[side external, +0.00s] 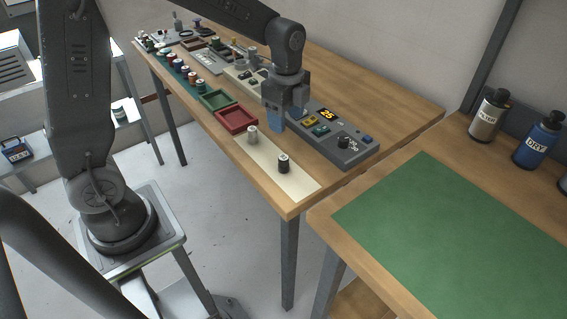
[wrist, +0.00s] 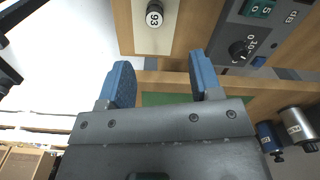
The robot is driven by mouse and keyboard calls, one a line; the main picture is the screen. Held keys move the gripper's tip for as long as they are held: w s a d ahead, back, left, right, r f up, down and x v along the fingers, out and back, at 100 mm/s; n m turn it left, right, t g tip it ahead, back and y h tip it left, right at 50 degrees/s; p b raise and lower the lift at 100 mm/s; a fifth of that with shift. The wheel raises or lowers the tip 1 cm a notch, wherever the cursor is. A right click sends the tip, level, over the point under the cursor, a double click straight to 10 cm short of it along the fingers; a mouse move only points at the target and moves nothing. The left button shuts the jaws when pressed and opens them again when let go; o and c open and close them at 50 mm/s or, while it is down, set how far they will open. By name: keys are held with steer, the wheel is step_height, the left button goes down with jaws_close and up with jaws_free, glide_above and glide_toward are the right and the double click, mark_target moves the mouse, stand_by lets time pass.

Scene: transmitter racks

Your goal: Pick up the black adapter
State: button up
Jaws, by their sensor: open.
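The black adapter (side external: 284,163), a small dark cylinder with a pale top, stands upright near the front end of a cream strip (side external: 301,187). In the wrist view a small dark-sided cylinder with a white "93" label (wrist: 154,17), apparently the same adapter, shows at the top edge, beyond my fingertips. My gripper (side external: 286,120) has blue fingers and hangs above the table, up and behind the black adapter in the side view. Its fingers are apart and empty in the wrist view (wrist: 160,78).
A grey control panel (side external: 350,156) with a lit "25" display and knob stands right of the strip. A red tray (side external: 237,121) and green tray (side external: 217,99) lie behind it. A second table bears a green mat (side external: 450,225) and bottles (side external: 538,140).

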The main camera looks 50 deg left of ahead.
mark_target(284, 157)
step_height(284, 157, down, 8)
steer(key=shift+f, duration=0.25)
steer(key=shift+s+d+f, duration=0.1)
steer(key=shift+s+f, duration=0.1)
steer(key=shift+f, duration=1.15)
steer(key=shift+s+d+f, duration=0.1)
steer(key=shift+s+f, duration=0.1)
steer(key=shift+f, duration=1.1)
steer(key=shift+c, duration=0.2)
steer(key=c, duration=1)
steer(key=shift+r, duration=0.15)
